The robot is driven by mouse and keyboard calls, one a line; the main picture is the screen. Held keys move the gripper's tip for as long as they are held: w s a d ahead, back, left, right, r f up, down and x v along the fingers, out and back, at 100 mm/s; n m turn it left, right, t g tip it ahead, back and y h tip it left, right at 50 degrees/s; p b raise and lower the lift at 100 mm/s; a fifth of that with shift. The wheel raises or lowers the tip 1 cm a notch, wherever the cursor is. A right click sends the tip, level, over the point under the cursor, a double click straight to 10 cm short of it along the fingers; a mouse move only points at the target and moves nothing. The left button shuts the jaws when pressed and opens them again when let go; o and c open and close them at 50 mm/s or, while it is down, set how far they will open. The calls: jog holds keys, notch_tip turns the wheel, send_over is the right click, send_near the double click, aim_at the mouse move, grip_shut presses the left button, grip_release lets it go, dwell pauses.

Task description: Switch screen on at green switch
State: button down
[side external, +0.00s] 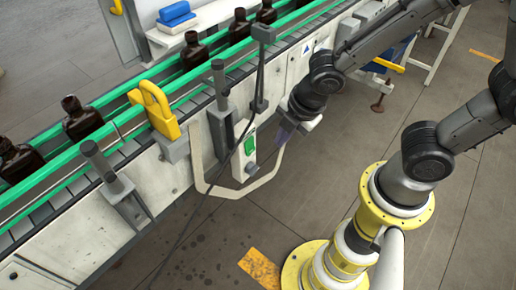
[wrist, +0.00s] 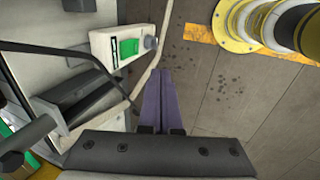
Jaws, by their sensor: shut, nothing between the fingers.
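The green switch (side external: 250,145) is on a pale control box (side external: 238,167) fixed to the side of the conveyor. My gripper (side external: 284,135) is to the right of the box in the side view, apart from the switch. In the wrist view its purple fingers (wrist: 169,78) are together and empty, below and right of the switch. No screen is recognisable in either view.
A pale bent guard bar (side external: 238,194) curves around the box, close to my fingers. A dark cable (side external: 222,165) hangs past the box. Amber bottles (side external: 82,119) stand on the conveyor between green rails (side external: 108,128). A yellow padlock-shaped part (side external: 155,110) sits at its edge. Open floor lies below.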

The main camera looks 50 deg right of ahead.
aim_at(250, 146)
jog(key=w+f, duration=0.7)
jog(key=f, duration=0.2)
jog(key=shift+f, duration=0.4)
jog(key=shift+w, duration=0.15)
jog(key=shift+w+f, duration=0.15)
jog(key=shift+w, duration=0.05)
dwell(0.4)
jog(key=shift+r, duration=0.8)
